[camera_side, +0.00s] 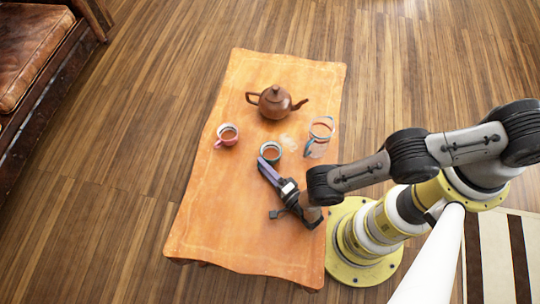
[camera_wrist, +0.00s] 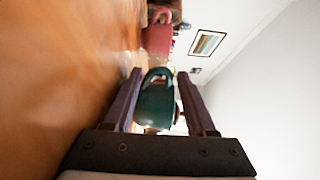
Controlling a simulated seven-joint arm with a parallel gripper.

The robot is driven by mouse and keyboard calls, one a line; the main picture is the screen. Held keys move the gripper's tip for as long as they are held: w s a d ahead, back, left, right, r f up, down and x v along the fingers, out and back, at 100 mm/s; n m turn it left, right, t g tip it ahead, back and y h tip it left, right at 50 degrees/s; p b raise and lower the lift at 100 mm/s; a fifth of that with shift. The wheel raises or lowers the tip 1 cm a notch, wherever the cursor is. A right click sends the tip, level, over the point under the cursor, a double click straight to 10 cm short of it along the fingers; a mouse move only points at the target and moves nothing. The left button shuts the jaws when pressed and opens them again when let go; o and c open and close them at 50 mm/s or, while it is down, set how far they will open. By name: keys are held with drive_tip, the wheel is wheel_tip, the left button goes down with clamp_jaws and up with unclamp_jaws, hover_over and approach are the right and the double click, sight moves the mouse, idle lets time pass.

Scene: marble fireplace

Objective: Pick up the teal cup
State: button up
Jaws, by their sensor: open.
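My gripper (camera_side: 269,172) is low over the table just in front of the cup. In the wrist view my gripper (camera_wrist: 158,80) is open, with one finger on each side of the cup. I cannot tell whether either finger touches it.
A pink cup (camera_side: 227,135) stands left of the teal cup; it also shows beyond it in the wrist view (camera_wrist: 157,38). A brown teapot (camera_side: 274,103) stands behind, and a clear glass pitcher (camera_side: 318,143) to the right. The table's near left part (camera_side: 215,215) is clear.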

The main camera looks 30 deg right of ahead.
drive_tip(key=w, duration=0.5)
drive_tip(key=shift+w+a, duration=0.25)
drive_tip(key=shift+a, duration=0.1)
clamp_jaws()
